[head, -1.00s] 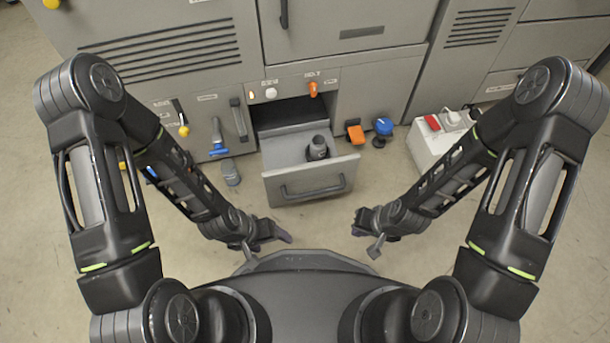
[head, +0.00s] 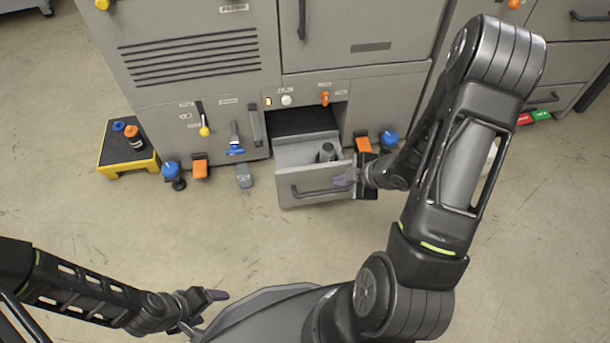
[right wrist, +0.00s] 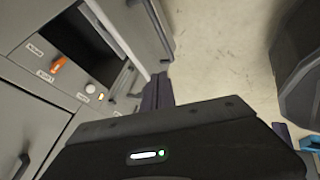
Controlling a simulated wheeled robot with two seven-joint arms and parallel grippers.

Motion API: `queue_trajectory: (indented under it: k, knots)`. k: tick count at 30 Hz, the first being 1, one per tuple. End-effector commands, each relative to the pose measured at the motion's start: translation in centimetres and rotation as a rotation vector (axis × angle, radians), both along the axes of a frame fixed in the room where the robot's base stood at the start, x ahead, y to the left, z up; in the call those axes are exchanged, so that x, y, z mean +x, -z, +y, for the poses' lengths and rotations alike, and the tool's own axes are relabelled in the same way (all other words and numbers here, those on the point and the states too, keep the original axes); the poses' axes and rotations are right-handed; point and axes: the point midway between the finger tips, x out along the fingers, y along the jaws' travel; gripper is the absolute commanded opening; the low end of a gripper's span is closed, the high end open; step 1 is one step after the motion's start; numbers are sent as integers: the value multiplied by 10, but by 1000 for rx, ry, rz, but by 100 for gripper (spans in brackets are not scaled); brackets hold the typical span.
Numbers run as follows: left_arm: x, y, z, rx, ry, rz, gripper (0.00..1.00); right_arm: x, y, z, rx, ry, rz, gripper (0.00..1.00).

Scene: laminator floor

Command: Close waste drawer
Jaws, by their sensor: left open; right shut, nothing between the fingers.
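The waste drawer (head: 312,187) is a grey drawer low in the machine. It stands pulled out, with a dark bar handle on its front and a dark bottle-like item (head: 326,152) inside. My right gripper (head: 344,180) is shut and empty, its fingertips at the right end of the drawer front. I cannot tell whether they touch it. In the right wrist view the shut fingers (right wrist: 157,92) are close to the drawer's edge (right wrist: 150,32), with the dark opening beyond. My left gripper (head: 207,308) is open and empty, low over the floor at the left, away from the drawer.
An orange knob (head: 325,97) and a white button (head: 287,100) sit above the opening. A blue knob-like item (head: 389,138) stands right of the drawer. A grey pedal-like piece (head: 244,176) and a yellow step (head: 126,165) are left. The floor in front is clear.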

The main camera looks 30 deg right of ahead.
Motion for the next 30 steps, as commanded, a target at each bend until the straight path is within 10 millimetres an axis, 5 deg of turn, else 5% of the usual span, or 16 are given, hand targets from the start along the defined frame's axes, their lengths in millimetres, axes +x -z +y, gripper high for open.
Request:
queue_trajectory:
  k: [16,30]
  knots:
    - [1,7,1,1,-3,-2,74,6,9,3,-4,-7,-2,0]
    - [9,53,1,7,-15,-21,74,51,78,20,-3,-8,0,0]
